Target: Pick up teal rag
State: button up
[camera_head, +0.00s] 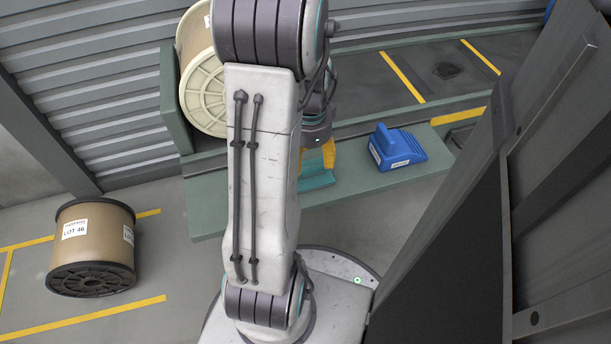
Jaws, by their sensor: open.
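A teal patch (318,180), which looks like the teal rag, shows on the grey-green bench (208,215) just to the right of my arm. My arm hides its left part. A yellow-orange thing (329,157) shows right behind it; I cannot tell whether they touch. My gripper (317,141) is mostly hidden behind my arm, with a dark part of it showing above and behind the teal patch. It is open. Its fingertips are not clear, and I cannot tell how high it is above the bench.
A blue scoop-like thing (396,148) with a white label lies on the bench to the right. A large cable spool (203,88) stands behind at left. A brown spool marked LOT 46 (93,246) stands on the floor. A dark panel (470,220) blocks the right side.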

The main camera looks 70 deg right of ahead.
notch_tip(320, 180, down, 5)
jog(key=b, duration=0.3)
jog(key=shift+w, duration=0.15)
jog(key=c, duration=1.3)
jog(key=shift+r, duration=0.1)
jog(key=r+p, duration=0.2)
jog(key=r, duration=0.1)
jog(key=d+r+p, duration=0.1)
jog(key=r, duration=0.1)
grip_shut()
jog(key=s+d+r+p, duration=0.2)
jog(key=d+r+p, duration=0.3)
jog(key=d, duration=0.5)
jog(key=shift+d+r, duration=0.3)
jog(key=shift+r, duration=0.15)
